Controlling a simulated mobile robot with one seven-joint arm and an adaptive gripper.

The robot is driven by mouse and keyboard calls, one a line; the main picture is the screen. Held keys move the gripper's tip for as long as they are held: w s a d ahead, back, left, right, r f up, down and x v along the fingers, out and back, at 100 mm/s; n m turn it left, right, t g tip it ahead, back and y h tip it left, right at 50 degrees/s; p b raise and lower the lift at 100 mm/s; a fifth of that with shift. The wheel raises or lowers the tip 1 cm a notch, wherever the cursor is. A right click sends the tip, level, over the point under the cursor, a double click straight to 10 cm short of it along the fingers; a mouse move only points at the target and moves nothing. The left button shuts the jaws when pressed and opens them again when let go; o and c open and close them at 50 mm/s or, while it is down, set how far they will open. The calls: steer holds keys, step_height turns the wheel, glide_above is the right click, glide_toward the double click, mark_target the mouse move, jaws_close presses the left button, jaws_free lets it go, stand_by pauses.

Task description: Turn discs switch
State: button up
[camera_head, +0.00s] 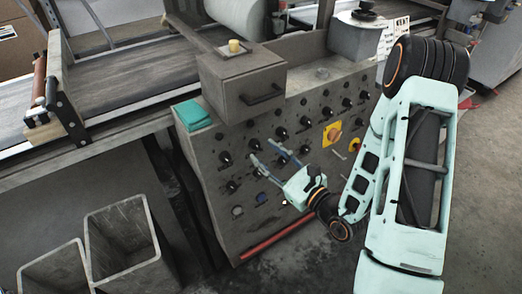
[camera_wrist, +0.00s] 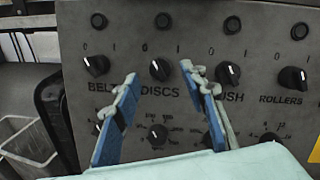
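The DISCS switch (camera_wrist: 159,69) is a black round knob with a pale mark, on a grey panel above the printed word DISCS. Its mark appears to lean up and left, toward the 0 side. My gripper (camera_wrist: 158,75) is open, its two blue fingers with pale tips spread to either side of this knob in the wrist view. Nothing is between the fingertips except the knob in line of sight; I cannot tell how far they are from the panel. In the head view, my gripper (camera_head: 262,149) reaches the front of the control cabinet (camera_head: 222,185) from the right.
The BELT knob (camera_wrist: 96,65) is left of DISCS; a knob (camera_wrist: 228,73) above a partly hidden label and the ROLLERS knob (camera_wrist: 292,78) are to the right. A smaller dial (camera_wrist: 157,135) sits below. A drawer box (camera_head: 240,85) juts out above the panel; bins (camera_head: 122,240) stand left.

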mark_target(256, 145)
steer(key=shift+x, duration=1.25)
jaws_close()
